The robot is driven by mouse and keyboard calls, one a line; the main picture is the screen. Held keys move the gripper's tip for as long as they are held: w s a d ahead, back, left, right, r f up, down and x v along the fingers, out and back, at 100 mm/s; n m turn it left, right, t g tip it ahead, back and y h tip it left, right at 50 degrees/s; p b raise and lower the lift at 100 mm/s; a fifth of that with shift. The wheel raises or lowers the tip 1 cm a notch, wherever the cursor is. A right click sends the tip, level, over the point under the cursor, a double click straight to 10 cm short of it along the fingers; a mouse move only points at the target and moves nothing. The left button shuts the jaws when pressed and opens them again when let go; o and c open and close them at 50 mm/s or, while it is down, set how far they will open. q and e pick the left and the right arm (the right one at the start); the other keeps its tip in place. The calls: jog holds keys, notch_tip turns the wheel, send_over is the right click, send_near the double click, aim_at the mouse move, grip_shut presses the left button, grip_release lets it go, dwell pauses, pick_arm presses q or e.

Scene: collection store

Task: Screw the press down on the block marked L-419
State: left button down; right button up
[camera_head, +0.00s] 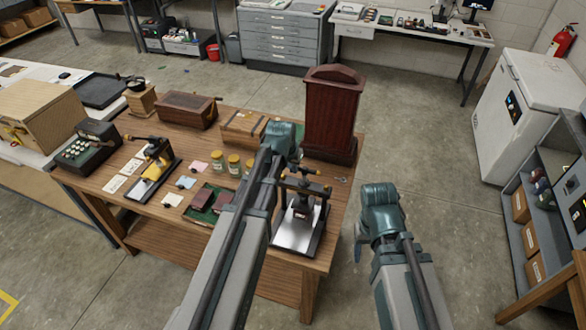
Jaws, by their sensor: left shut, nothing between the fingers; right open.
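A small screw press (297,243) stands near the right front corner of the wooden table. It has a bright metal base, a dark frame and a cross handle (306,186) with brass-coloured ends on top. A dark red block (301,211) with a pale label sits under the frame; the label is too small to read. My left gripper (293,160) is shut and empty, just behind and above the press handle; whether it touches cannot be told. My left arm covers the table left of the press. My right gripper (359,246) is open and empty, right of the table, over the floor.
A tall dark red wooden case (332,112) stands close behind the press. The floor right of the table is clear up to a white chest (530,105).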

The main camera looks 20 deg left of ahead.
pick_arm(q)
jog(key=shift+w+a+m, duration=0.1)
jog(key=shift+w+m, duration=0.1)
jog(key=shift+m, duration=0.3)
